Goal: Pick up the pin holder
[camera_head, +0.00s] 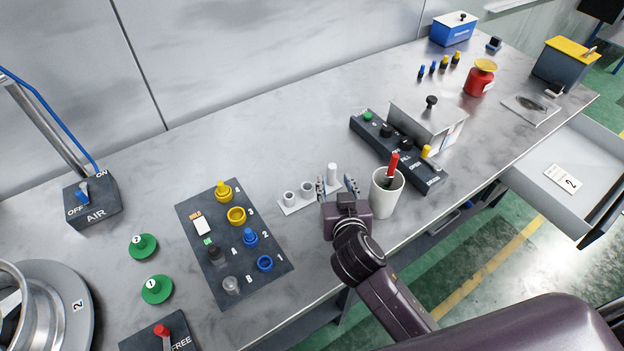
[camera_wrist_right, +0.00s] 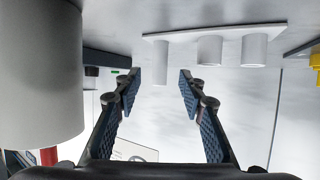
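The pin holder (camera_head: 297,203) is a small white plate on the grey table. Several short white cylinders stand on it, and the one nearest my gripper (camera_head: 332,172) looks taller. My right gripper (camera_head: 337,186) is low over the table at the holder's right end. Its two fingers are apart. In the right wrist view, which looks upside down, the open fingers (camera_wrist_right: 159,85) have nothing between them. The white holder (camera_wrist_right: 215,34) shows beyond the tips, one cylinder roughly in line with the gap; I see no contact. My left gripper is not in view.
A white cup (camera_head: 386,203) with a red-handled tool stands close to the right of my right gripper. A dark control box (camera_head: 431,176) lies behind it. A dark board (camera_head: 206,269) with coloured parts lies left of the holder. The table's front edge is near.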

